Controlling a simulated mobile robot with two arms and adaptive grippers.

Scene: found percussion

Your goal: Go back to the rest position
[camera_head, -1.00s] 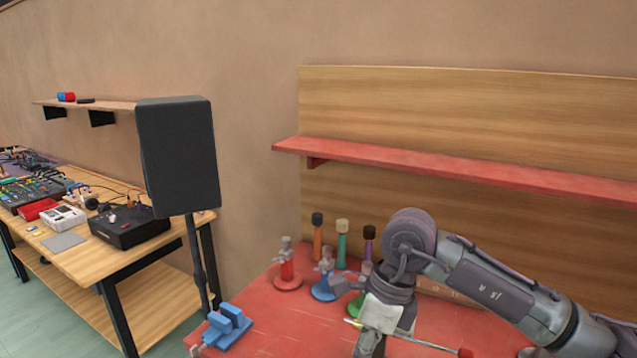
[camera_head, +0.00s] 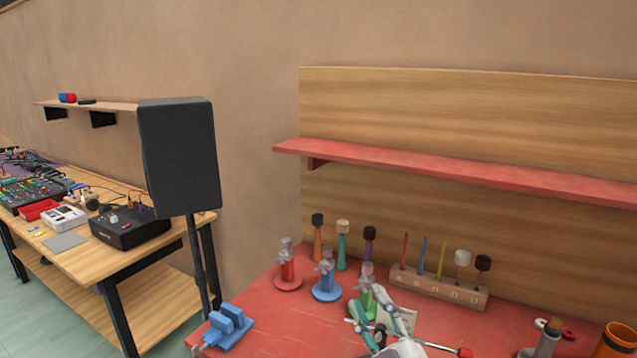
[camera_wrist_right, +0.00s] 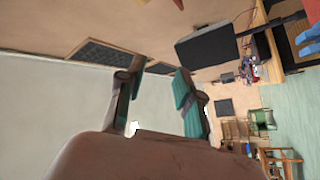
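My right gripper (camera_head: 372,318) is low over the red tabletop (camera_head: 270,335) at the bottom of the head view, in front of the green-based stand (camera_head: 368,298). Its two teal-padded fingers stand apart in the right wrist view (camera_wrist_right: 160,88), with only wall and room seen between them. It is open and empty. My left gripper is in neither view.
Red (camera_head: 288,276) and blue (camera_head: 326,285) stands are left of my gripper. A rack (camera_head: 440,285) holds sticks and mallets behind it. A red-tipped mallet (camera_head: 465,352) lies to the right. A blue block-like object (camera_head: 228,328) is at the left edge.

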